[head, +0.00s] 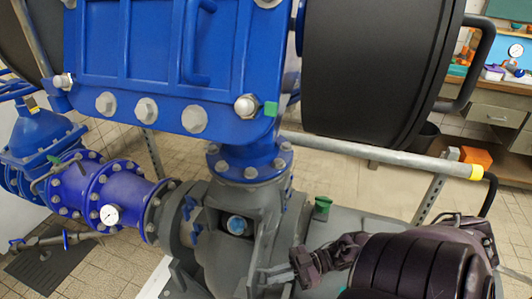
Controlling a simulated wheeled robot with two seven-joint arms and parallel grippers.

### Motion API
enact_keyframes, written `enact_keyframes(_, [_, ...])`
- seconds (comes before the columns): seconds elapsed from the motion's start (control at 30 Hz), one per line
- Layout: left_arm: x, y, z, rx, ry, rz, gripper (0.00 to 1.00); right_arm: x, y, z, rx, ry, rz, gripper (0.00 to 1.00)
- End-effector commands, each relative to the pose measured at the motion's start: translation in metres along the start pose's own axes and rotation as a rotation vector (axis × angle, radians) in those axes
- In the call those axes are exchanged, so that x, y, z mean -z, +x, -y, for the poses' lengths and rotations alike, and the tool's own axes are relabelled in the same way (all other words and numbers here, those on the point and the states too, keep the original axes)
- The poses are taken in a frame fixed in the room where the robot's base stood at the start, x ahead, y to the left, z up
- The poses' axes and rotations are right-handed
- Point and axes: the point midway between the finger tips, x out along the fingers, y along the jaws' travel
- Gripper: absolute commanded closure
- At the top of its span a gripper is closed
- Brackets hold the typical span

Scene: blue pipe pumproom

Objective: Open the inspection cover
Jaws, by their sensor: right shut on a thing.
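The grey pump body (215,262) stands at the lower middle. It has a square opening with a round blue part (237,225) inside. I cannot tell for sure which part is the inspection cover. My right gripper (298,266) is at the right side of the pump body, its arm coming in from the lower right. It is shut on a short grey bar (276,276) at the body's side. The fingertips are small and partly hidden, so the exact grip is unclear. My left gripper is out of view.
A blue bolted casing (150,60) with a handle hangs above the pump body. A large black drum (375,70) with a handle is at upper right. A grey rail (370,155) crosses behind. A green part (322,207) stands near my right gripper. A blue flanged pipe (118,193) with a gauge lies left.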

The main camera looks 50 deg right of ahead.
Motion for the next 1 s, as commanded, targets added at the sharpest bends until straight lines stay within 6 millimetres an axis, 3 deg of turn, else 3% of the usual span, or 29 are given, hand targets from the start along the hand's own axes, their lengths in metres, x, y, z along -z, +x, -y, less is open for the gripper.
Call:
enact_keyframes(0.3, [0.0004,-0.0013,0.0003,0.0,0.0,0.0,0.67,0.0002,-0.0126,-0.0032,-0.005,-0.005,0.005,1.0])
enact_keyframes(0.73, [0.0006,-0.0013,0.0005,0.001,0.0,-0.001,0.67,0.0013,-0.0136,-0.0058,-0.007,-0.012,0.005,1.0])
enact_keyframes(0.77, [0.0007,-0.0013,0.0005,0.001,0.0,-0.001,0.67,0.0014,-0.0136,-0.0059,-0.007,-0.013,0.005,0.88])
enact_keyframes(0.9, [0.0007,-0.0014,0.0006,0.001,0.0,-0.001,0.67,0.0013,-0.0133,-0.0051,-0.006,-0.011,0.004,0.7])
enact_keyframes(1.0, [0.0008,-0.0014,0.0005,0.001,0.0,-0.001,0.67,0.001,-0.0131,-0.004,-0.005,-0.008,0.003,0.68])
